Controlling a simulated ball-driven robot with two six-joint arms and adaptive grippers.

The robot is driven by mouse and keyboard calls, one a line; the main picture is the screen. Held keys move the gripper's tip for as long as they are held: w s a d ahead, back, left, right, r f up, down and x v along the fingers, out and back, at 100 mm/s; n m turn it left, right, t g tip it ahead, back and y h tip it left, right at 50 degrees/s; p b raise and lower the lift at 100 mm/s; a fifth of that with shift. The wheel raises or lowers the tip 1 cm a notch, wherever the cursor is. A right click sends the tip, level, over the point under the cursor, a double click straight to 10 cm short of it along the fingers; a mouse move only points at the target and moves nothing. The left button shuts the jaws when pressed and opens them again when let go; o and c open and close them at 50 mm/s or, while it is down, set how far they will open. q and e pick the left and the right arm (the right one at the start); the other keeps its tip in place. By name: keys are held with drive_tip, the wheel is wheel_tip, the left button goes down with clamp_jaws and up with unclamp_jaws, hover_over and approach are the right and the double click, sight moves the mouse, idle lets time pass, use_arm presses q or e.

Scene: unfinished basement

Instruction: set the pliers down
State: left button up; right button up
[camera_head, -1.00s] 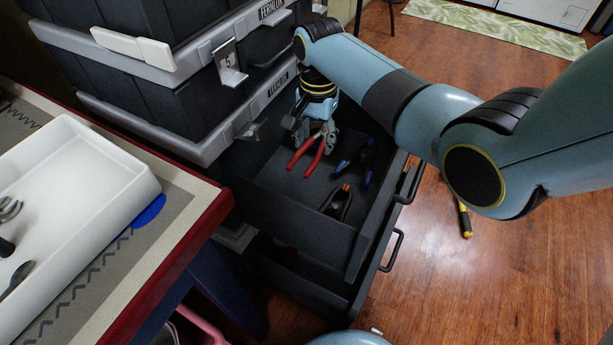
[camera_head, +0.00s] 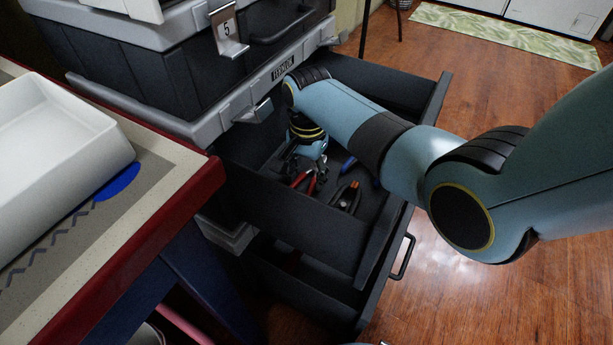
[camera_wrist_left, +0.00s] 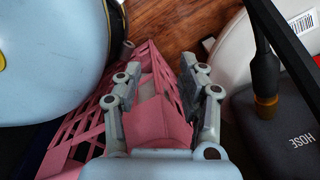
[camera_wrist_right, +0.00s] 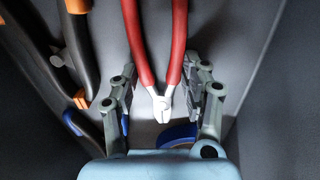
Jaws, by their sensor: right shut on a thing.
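The pliers with red handles (camera_head: 311,184) are inside the open dark drawer (camera_head: 290,222), low near its floor. My right gripper (camera_head: 308,163) reaches down into the drawer and is shut on the pliers' head end. In the right wrist view the red handles (camera_wrist_right: 157,45) point away from my right gripper (camera_wrist_right: 165,90), and the metal head sits between its fingers. I cannot tell whether the pliers touch the drawer floor. My left gripper (camera_wrist_left: 155,85) is open and empty above a pink basket (camera_wrist_left: 150,118); it is not seen in the head view.
Orange-and-black pliers (camera_head: 345,198) and a blue-handled tool (camera_head: 349,164) lie in the drawer. Its walls rise close around my right gripper. A table with a white tray (camera_head: 55,150) stands at left. Wooden floor is free at right.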

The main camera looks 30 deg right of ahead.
use_arm(q)
drive_tip(key=shift+w+r, duration=0.1)
use_arm(e)
drive_tip(key=o, duration=1.3)
drive_tip(key=shift+f, duration=0.1)
drive_tip(key=shift+r, duration=0.25)
wheel_tip(320, 180, up, 7)
drive_tip(key=p, duration=0.4)
drive_tip(key=shift+w+f, duration=0.1)
drive_tip(key=shift+f, duration=0.1)
use_arm(q)
drive_tip(key=s+a+f, duration=0.2)
drive_tip(key=s+f, duration=0.1)
drive_tip(key=s, duration=0.6)
drive_tip(key=shift+s+f, duration=0.25)
drive_tip(key=shift+f, duration=0.1)
use_arm(e)
drive_tip(key=shift+r, duration=0.35)
use_arm(q)
drive_tip(key=shift+r, duration=0.1)
use_arm(e)
drive_tip(key=shift+r, duration=0.1)
